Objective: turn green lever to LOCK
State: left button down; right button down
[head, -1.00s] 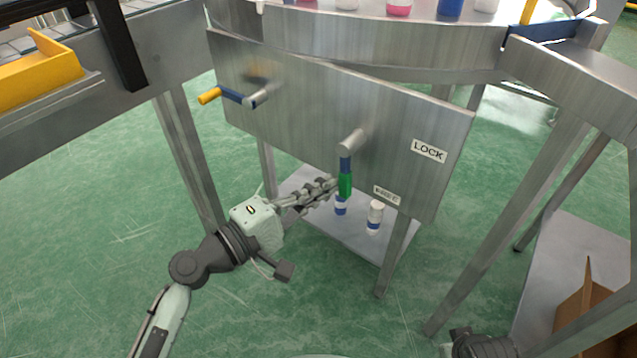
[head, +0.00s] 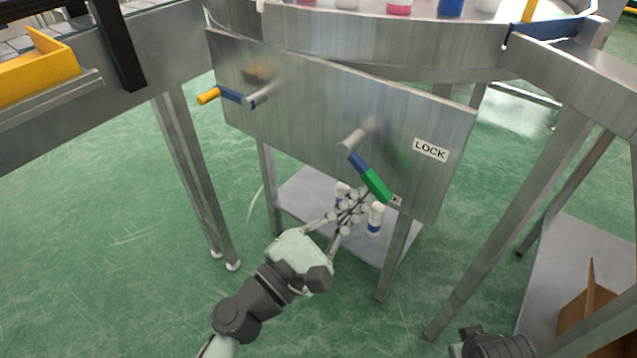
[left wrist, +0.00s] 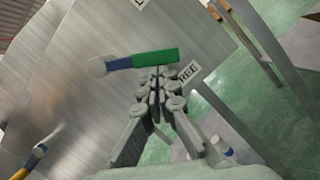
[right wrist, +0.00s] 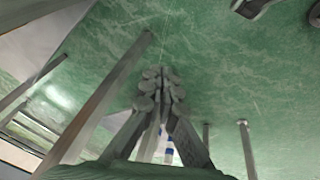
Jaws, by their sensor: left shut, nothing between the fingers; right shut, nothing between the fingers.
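The green lever (head: 377,184) has a green grip on a blue arm and pivots on a metal hub on the steel panel (head: 300,110). It slants down to the right, over the mostly covered FREE label; the LOCK label (head: 430,150) is up and to the right of it. In the left wrist view the green grip (left wrist: 155,58) lies just beyond my fingertips. My left gripper (head: 358,202) is shut and empty, at the lower left side of the grip; I cannot tell whether it touches. My right gripper (right wrist: 160,82) is shut and empty, pointing over the floor away from the lever.
A yellow-handled lever (head: 209,96) sticks out at the panel's left. White and blue bottles, one of them here (head: 375,219), stand on the low shelf (head: 300,205) under the panel. A cardboard box (head: 590,305) is at the lower right. Table legs stand on both sides.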

aim_at(378, 194)
pick_arm(q)
jog(key=n, duration=0.1)
jog(key=s+d+r+n+t, duration=0.1)
jog(key=n, duration=0.1)
jog(key=shift+d+r+n+y+p, duration=0.15)
jog(key=shift+r+n+y+p, duration=0.1)
jog(key=shift+n+y+p, duration=0.05)
jog(key=n, duration=0.1)
jog(key=r+n+y, duration=0.1)
jog(key=n, duration=0.1)
jog(key=d+r+n+t+p, duration=0.1)
jog(key=shift+s+n, duration=0.3)
jog(key=shift+s, duration=0.05)
jog(key=shift+r+n, duration=0.2)
jog(key=shift+n, duration=0.2)
pick_arm(e)
jog(key=shift+a+f, duration=0.2)
jog(key=shift+f, duration=1.05)
jog(key=shift+a+f, duration=0.15)
jog(key=shift+f, duration=1.1)
jog(key=shift+d, duration=0.1)
